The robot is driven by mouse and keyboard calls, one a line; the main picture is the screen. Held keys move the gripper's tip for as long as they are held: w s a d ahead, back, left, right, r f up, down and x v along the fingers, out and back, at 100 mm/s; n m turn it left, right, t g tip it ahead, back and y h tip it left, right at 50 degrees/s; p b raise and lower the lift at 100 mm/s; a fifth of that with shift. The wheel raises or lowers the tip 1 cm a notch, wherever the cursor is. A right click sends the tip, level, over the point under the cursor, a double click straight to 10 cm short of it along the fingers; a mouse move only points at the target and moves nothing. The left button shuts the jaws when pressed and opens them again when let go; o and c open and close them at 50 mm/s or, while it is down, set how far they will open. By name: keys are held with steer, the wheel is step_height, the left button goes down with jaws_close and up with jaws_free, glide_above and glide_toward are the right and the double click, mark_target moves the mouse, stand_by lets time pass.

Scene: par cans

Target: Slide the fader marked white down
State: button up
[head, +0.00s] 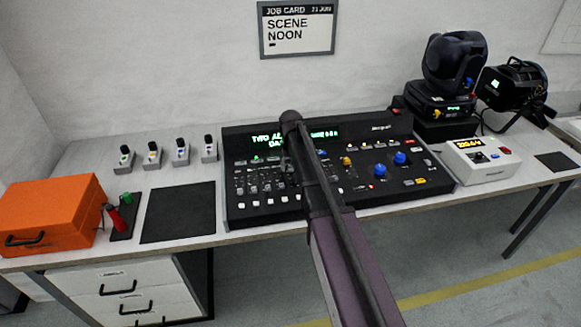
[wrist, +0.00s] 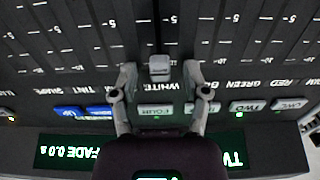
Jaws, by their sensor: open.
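The fader marked white has a pale grey cap (wrist: 160,68) in the wrist view, with the WHITE label just below it in the picture. It sits at the label end of its dark slot. My gripper (wrist: 160,76) is open, with one finger on each side of the cap. Small gaps show between fingers and cap; how high the fingertips are above the panel I cannot tell. The black lighting console (head: 230,206) stands on the table in the head view. There my arm crosses over it and hides the fader and the gripper.
Other fader scales lie to both sides in the wrist view. Lit buttons (wrist: 157,110) and a green display (wrist: 66,152) lie nearby. An orange case (head: 50,212) stands left of the console, a white box (head: 480,160) and black lamps (head: 455,62) right.

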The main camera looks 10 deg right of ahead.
mark_target(296, 186)
jaws_close()
steer(key=s, duration=0.8)
steer(key=shift+s, duration=0.25)
jaws_free()
steer(key=shift+w, duration=0.1)
